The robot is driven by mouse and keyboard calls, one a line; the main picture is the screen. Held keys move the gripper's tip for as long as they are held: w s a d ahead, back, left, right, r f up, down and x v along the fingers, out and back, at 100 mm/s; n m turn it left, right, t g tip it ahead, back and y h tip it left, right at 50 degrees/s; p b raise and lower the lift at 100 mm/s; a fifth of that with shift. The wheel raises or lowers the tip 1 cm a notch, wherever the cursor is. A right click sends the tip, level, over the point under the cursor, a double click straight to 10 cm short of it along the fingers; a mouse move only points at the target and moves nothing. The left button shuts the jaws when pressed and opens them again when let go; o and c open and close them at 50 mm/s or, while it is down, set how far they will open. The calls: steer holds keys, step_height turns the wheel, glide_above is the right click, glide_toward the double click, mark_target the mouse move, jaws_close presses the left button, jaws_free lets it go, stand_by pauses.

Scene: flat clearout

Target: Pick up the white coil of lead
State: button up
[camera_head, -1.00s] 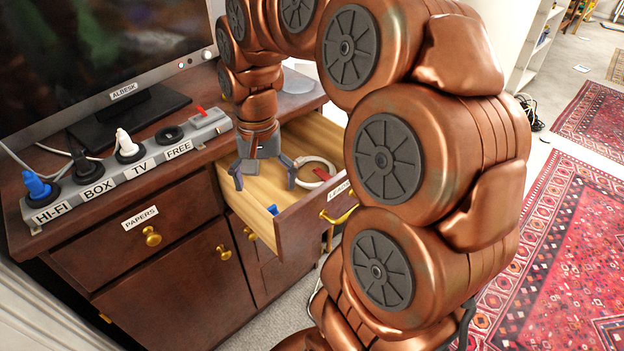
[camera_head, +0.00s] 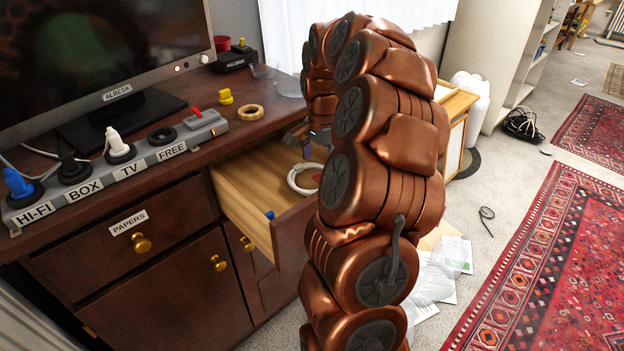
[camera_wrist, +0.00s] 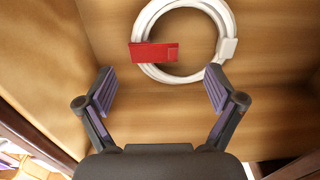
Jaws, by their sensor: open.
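The white coil of lead (camera_wrist: 223,32) lies on the wooden floor of the open drawer (camera_head: 241,211), with a red tag (camera_wrist: 154,52) across its left side and a white plug end. In the head view the coil (camera_head: 296,189) shows partly behind my arm. My gripper (camera_wrist: 158,80) is open and empty in the wrist view. In the head view my gripper (camera_head: 305,141) is mostly hidden by my arm, above the drawer's back right part.
A small blue item (camera_head: 270,215) is at the drawer's front left. The cabinet top bears a TV (camera_head: 110,60), a power strip (camera_head: 125,165) with plugs, a tape ring (camera_head: 250,112) and a yellow item (camera_head: 225,97). Papers (camera_head: 440,270) lie on the floor right of my arm.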

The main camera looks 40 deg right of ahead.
steer(key=shift+s+a+f+p, duration=0.1)
steer(key=shift+s+f+p, duration=0.1)
steer(key=shift+f, duration=1.15)
steer(key=shift+s+f+p, duration=0.2)
steer(key=shift+f, duration=1.15)
steer(key=shift+c, duration=0.3)
steer(key=c, duration=1.6)
